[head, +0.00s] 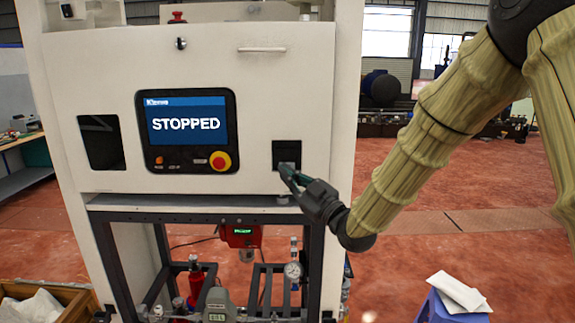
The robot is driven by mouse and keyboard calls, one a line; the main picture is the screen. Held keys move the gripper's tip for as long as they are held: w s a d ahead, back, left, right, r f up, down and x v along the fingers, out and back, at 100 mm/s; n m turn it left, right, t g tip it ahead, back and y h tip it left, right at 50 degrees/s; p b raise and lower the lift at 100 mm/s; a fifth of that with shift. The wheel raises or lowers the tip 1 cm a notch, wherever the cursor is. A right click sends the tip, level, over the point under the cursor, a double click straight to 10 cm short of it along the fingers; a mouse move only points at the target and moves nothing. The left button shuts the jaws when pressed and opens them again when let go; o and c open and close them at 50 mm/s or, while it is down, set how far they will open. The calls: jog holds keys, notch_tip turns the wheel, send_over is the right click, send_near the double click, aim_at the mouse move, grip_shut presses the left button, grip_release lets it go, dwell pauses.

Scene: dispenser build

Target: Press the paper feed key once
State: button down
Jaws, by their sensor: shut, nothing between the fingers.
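A small dark panel (286,150) is set in the white machine front, right of the screen. Its lower part shows a lighter grey patch, partly behind my fingers. The paper feed key cannot be made out separately; it is too small or hidden by my gripper. My gripper (287,171) is shut and empty, its fingertips at the lower part of this panel. Whether the tips touch it cannot be told. My arm reaches in from the upper right.
A screen (186,122) reads STOPPED, with a red and yellow stop button (220,161) below it. Below stands a frame with a gauge (293,270). A blue stool (452,306) with white sheets stands at lower right.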

jog(key=shift+w, duration=2.25)
jog(key=shift+w+b, duration=0.2)
jog(key=shift+b, duration=0.3)
jog(key=shift+w, duration=0.2)
jog(key=shift+w+b, duration=0.35)
jog(key=shift+w, duration=0.05)
dwell(0.3)
jog(key=shift+s, duration=0.1)
dwell(0.3)
jog(key=shift+s+b, duration=0.45)
jog(key=shift+s, duration=0.3)
